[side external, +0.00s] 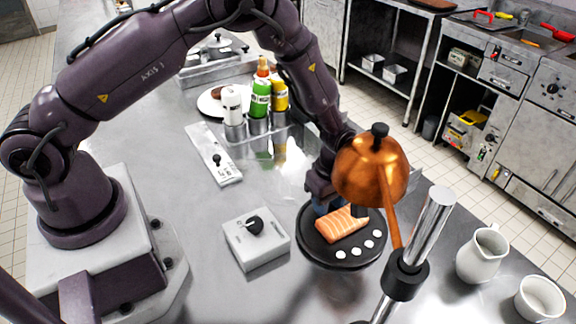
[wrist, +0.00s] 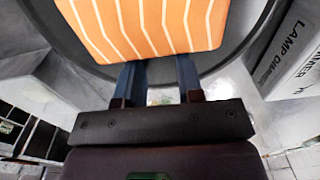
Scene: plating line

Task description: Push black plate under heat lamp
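The round black plate (side external: 310,248) lies on the steel counter, carrying a striped salmon fillet (side external: 340,225) and a row of white dots. The copper heat lamp (side external: 370,172) hangs in front of the plate's far right part in the side view; I cannot tell exactly how much of the plate is beneath it. My gripper (side external: 324,205) is low at the plate's far edge. In the wrist view my gripper (wrist: 158,70) has two blue fingers apart with a gap between them, over the plate's rim (wrist: 235,65) and close to the salmon (wrist: 150,25). Fingertip contact is unclear.
A lamp dimmer box (side external: 257,240) with a black knob sits left of the plate. The lamp's chrome post (side external: 432,222) stands at right. A white jug (side external: 483,254) and cup (side external: 538,298) are further right. Sauce bottles (side external: 260,95) stand behind.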

